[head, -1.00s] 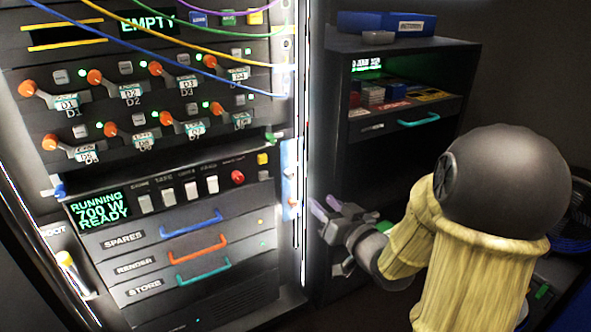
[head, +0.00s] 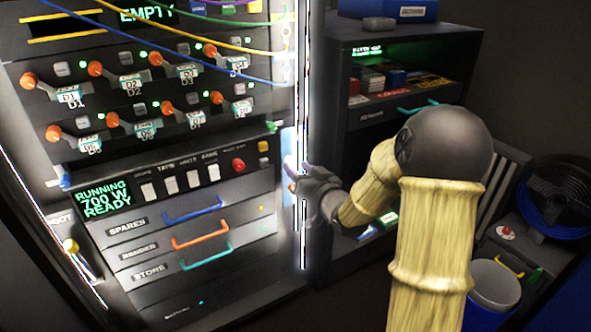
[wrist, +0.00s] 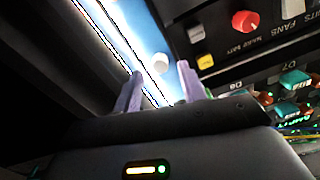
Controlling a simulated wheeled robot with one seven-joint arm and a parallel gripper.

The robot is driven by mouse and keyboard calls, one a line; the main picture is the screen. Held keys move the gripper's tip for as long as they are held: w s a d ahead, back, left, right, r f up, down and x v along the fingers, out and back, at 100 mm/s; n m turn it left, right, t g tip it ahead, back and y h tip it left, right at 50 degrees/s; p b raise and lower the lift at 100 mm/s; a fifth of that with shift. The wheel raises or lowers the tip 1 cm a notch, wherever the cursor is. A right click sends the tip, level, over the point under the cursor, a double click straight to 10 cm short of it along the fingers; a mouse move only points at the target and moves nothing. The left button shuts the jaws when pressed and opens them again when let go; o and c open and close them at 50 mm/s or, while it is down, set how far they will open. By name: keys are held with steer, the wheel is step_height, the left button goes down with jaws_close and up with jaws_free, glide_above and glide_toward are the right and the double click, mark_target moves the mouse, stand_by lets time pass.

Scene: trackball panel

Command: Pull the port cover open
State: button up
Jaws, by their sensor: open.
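A narrow light blue panel (head: 288,143) stands upright at the right edge of the rack, beside a bright light strip. It may be the port cover; I see no readable label on it. In the wrist view the light blue panel (wrist: 150,40) carries a round white knob (wrist: 160,62). My gripper (head: 294,180) is at the lower part of this panel, partly covering it. In the wrist view my gripper's purple fingers (wrist: 162,88) are apart, with nothing between them, just below the knob in the picture. Whether they touch the panel I cannot tell.
The rack front has orange-tipped levers (head: 95,68), a red button (head: 238,165) and drawers with coloured handles (head: 201,234). Cables (head: 190,35) hang across its top. A dark shelf unit (head: 345,85) stands to the right. A blue bin (head: 490,300) is at lower right.

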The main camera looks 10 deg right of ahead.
steer(key=shift+x, duration=1.05)
jaws_close()
steer(key=shift+d, duration=0.1)
